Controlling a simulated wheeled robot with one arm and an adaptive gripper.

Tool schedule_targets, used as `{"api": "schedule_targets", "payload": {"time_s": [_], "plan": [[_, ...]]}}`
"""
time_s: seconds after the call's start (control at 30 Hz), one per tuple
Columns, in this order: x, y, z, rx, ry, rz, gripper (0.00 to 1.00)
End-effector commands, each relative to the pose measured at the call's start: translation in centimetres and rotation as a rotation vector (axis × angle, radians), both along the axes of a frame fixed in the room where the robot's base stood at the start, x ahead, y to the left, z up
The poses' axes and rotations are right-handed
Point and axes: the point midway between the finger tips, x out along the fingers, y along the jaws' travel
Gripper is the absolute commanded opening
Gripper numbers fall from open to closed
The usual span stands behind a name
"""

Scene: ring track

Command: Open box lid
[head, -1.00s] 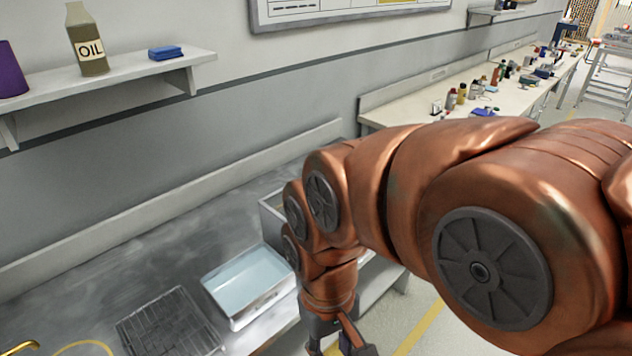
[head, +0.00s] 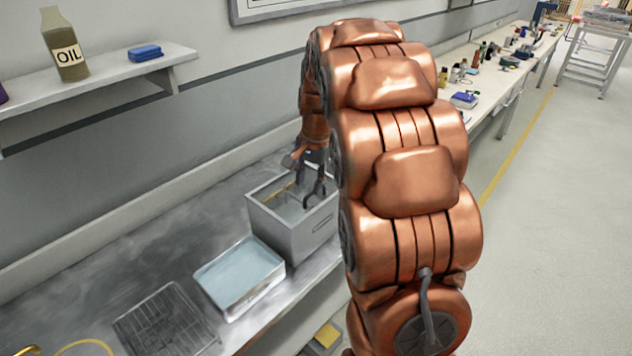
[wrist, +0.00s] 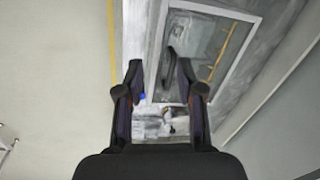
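A grey metal box (head: 308,236) stands upright on the bench beside the wall. Its top has a pale rim around a grey surface with a yellow strip along one side. In the wrist view, the box top (wrist: 212,60) fills the upper middle, with a dark elongated part (wrist: 171,66) that looks like a handle. I cannot tell whether the grey surface is a lid or the inside. My gripper (head: 313,205) is over the box top, pointing down. In the wrist view, my gripper's fingers (wrist: 159,72) are apart with nothing held between them.
A shallow tray (head: 268,292) with a pale blue inside sits left of the box. A wire rack (head: 165,322) lies further left. A shelf (head: 105,90) with an oil bottle (head: 65,45) and a blue block (head: 145,53) is on the wall.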

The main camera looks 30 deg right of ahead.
Motion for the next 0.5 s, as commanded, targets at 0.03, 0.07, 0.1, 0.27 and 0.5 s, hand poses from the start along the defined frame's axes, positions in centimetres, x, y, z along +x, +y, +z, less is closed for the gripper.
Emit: {"api": "schedule_targets", "payload": {"time_s": [0.03,0.07,0.1,0.27,0.5], "plan": [[1.1,-1.5,0.1,0.002,-0.011,-0.046,0.37],[1.5,-2.2,-0.1,0.006,-0.015,-0.070,0.37],[2.1,-3.0,-0.3,0.010,-0.020,-0.099,0.37],[3.7,-5.4,-0.4,0.015,-0.042,-0.177,0.37],[4.3,-6.1,-1.2,0.020,-0.045,-0.204,0.37]]}}
